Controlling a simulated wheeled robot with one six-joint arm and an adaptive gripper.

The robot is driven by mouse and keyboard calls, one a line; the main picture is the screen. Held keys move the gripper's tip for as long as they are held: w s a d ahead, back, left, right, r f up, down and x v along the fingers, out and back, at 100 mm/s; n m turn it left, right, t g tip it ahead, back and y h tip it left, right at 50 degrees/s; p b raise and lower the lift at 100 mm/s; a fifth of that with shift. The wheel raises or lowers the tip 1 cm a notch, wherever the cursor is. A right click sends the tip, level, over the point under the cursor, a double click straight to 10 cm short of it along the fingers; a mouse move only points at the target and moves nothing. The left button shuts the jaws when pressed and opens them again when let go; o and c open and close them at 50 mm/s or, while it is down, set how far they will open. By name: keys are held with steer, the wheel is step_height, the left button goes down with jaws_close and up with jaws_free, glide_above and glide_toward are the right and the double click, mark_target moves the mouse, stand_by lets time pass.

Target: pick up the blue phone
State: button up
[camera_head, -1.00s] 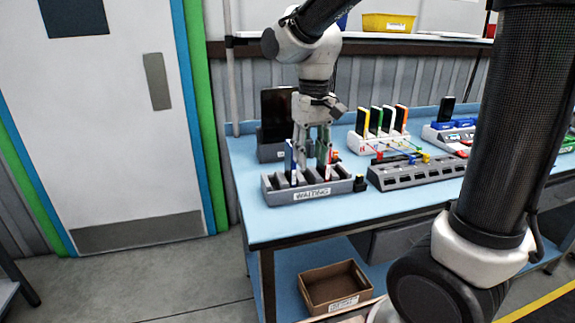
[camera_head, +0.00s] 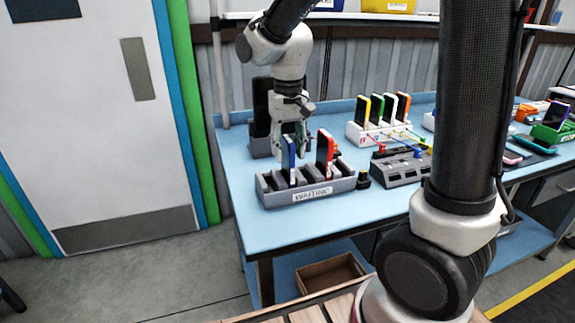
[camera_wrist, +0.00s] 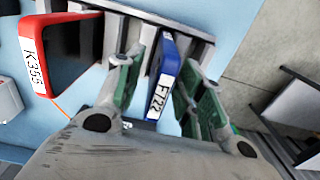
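The blue phone (camera_head: 289,153) stands upright in a slot of the grey rack labelled WAITING (camera_head: 334,187). In the wrist view the blue phone (camera_wrist: 163,78) carries a white label and lies between my two green-padded fingers. My gripper (camera_head: 296,148) is at the phone from above and behind. It also shows in the wrist view (camera_wrist: 160,85), open, with a gap visible on the phone's right side; the left finger is close to the phone's edge.
A white rack (camera_head: 375,133) with several coloured phones stands behind to the right. A grey slotted block (camera_head: 400,168) sits right of the WAITING rack. A dark upright device (camera_head: 262,105) stands behind my gripper. The blue table (camera_head: 240,215) is clear at its front left.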

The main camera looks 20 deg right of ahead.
mark_target(288, 158)
step_height(288, 158, down, 3)
steer(key=shift+w+f, duration=0.1)
steer(key=shift+f, duration=0.05)
jaws_close()
